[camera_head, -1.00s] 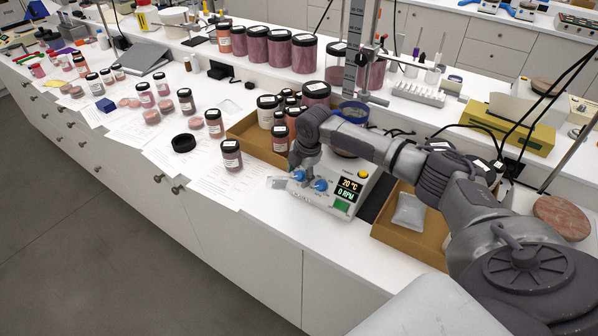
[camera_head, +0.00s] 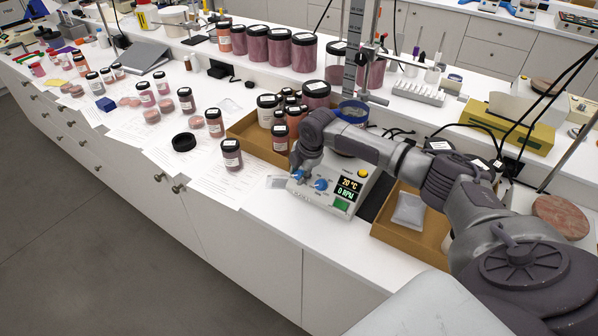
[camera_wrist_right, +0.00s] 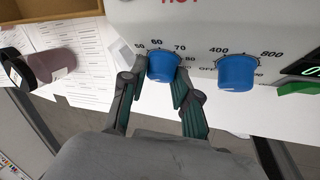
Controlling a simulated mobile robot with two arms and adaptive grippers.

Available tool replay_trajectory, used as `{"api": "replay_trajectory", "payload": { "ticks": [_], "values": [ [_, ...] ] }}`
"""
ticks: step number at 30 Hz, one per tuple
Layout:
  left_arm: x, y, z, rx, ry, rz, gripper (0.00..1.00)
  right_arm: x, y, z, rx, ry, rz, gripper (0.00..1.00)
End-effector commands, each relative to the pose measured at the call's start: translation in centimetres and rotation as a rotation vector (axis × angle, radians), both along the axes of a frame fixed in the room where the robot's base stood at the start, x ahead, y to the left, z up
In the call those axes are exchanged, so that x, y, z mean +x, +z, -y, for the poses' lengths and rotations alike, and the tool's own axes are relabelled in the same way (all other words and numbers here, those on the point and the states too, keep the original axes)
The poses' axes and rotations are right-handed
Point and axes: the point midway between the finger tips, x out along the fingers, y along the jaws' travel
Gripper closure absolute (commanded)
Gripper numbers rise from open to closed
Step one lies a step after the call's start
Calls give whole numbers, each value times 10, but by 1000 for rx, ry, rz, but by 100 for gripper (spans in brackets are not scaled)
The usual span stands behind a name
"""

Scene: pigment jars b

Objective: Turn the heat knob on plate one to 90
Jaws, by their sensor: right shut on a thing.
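The hot plate (camera_head: 312,197) is a white unit with two blue knobs on its sloped front. Its display (camera_head: 351,187) reads 20 °C and 0 RPM, with a green switch below. The left blue knob (camera_wrist_right: 163,65) has a temperature scale around it; 50, 60 and 70 are legible above it. The right blue knob (camera_wrist_right: 237,72) has a scale with 400 and 800, and stands free. My right gripper (camera_wrist_right: 160,74) is shut on the left knob, one finger on each side. The knob's pointer is not clear. My left gripper is not in view.
Labelled pigment jars (camera_head: 232,155) stand left of the plate, some in a cardboard tray (camera_head: 250,142). Another cardboard tray (camera_head: 382,232) with a grey packet (camera_head: 409,211) lies to the right. A metal stand rises behind the plate. The counter's front edge is close.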

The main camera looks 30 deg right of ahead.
Motion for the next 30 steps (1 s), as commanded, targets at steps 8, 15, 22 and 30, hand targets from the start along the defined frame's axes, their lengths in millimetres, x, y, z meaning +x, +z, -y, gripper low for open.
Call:
{"api": "replay_trajectory", "payload": {
  "ticks": [8,15,22,30],
  "values": [
    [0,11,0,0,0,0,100,-4,-1,0,59,-147,139,100],
    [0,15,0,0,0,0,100,-6,-3,-1,122,-305,291,100],
    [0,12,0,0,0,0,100,-7,-6,-2,183,-457,437,100],
    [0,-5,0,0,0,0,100,-8,-11,-5,256,-640,605,100]
  ]
}}
